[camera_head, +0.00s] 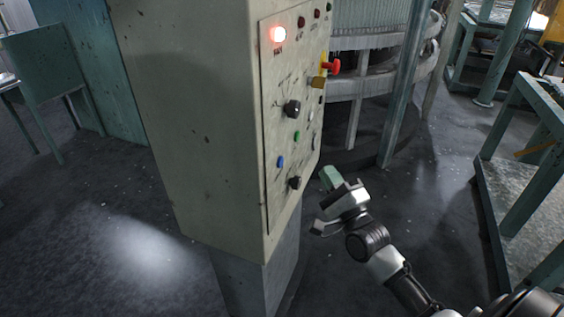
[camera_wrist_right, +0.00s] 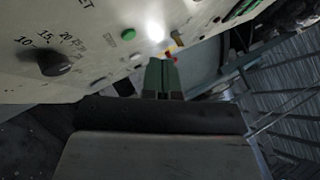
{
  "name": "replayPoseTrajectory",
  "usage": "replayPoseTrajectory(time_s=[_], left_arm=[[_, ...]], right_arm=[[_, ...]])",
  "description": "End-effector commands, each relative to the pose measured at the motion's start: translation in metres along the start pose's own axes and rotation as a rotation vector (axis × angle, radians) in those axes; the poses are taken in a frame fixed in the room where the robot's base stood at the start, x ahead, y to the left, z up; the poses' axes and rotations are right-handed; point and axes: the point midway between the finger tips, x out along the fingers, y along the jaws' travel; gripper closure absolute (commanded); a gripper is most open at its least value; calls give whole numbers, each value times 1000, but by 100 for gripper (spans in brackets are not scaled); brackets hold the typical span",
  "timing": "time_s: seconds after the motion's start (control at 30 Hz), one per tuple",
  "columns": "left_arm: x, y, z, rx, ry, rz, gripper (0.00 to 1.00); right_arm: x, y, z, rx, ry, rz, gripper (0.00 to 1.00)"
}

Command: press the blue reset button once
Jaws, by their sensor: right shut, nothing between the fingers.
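The blue button (camera_head: 280,162) sits low on the panel face of the beige control cabinet (camera_head: 200,110), left of the lower black knob. I cannot make it out in the right wrist view. My right gripper (camera_head: 329,177) is to the right of the panel's lower part, apart from the blue button. Its green fingers are together and empty; they also show in the right wrist view (camera_wrist_right: 162,76), close to the panel face. Whether they touch the panel is not clear. My left gripper is not in view.
The panel also bears a lit red lamp (camera_head: 278,34), a red button (camera_head: 331,66), a yellow part (camera_head: 318,82), two black knobs (camera_head: 292,108) and a green button (camera_wrist_right: 128,34). A green metal bench (camera_head: 520,165) stands to the right. Dark floor lies open around the cabinet.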

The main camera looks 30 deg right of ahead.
Motion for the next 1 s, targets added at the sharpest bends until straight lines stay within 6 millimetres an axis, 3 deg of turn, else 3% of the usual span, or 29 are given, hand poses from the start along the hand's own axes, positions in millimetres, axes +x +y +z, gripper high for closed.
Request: replayPoseTrajectory(time_s=[0.5, 1.0], left_arm=[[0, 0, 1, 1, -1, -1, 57], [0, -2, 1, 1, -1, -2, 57]], right_arm=[[46, 33, 33, 1, 0, 0, 100], [50, 37, 37, 0, -1, 1, 100]])
